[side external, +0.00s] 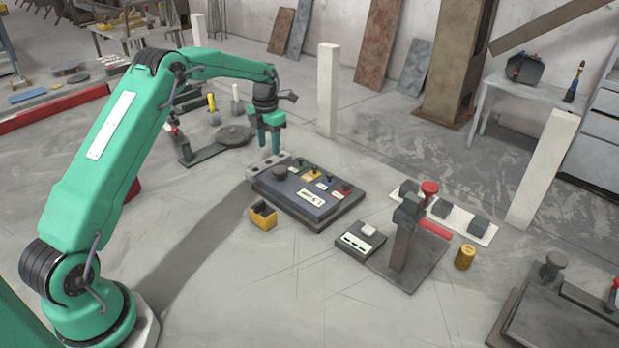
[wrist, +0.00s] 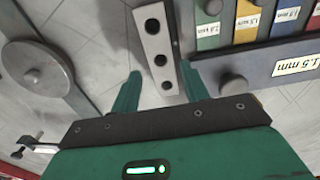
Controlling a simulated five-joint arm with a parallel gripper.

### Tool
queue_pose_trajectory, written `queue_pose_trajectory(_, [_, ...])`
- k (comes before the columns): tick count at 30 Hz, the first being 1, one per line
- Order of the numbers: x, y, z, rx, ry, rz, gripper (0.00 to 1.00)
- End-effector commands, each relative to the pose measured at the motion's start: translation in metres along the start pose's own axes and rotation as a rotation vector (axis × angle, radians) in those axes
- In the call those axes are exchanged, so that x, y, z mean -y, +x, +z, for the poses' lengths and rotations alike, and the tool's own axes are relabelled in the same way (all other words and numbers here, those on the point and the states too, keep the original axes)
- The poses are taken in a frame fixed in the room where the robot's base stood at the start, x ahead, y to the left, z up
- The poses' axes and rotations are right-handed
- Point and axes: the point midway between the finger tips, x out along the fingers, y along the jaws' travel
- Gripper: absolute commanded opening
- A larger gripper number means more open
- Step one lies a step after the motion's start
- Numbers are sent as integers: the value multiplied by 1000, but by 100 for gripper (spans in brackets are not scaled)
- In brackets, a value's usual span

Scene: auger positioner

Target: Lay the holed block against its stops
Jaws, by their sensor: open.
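The holed block is a pale grey bar with three dark holes. In the wrist view the holed block (wrist: 149,40) points away from me, its near end between my fingers. In the side external view the holed block (side external: 262,169) lies at the upper left edge of the dark labelled panel. My gripper (side external: 269,151) is above it, pointing down. In the wrist view my gripper (wrist: 160,76) is open, one green finger on each side of the block, with gaps showing. A narrow dark strip (wrist: 173,30) runs along the block's right side; I cannot tell if it is a stop.
The dark panel (side external: 305,198) carries knobs and coloured labels, right of the block. A round-plated fixture (wrist: 38,70) stands to the left. A yellow box (side external: 263,217), a clamp stand (side external: 402,240) and a yellow cylinder (side external: 465,257) stand nearer. The floor at front centre is clear.

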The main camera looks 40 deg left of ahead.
Motion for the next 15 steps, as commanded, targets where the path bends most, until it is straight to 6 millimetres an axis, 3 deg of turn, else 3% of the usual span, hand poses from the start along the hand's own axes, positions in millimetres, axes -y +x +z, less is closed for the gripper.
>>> queue_pose_trajectory(9, [0,-55,1,3,0,1,45])
queue_pose_trajectory(15, [0,-77,1,2,0,1,45])
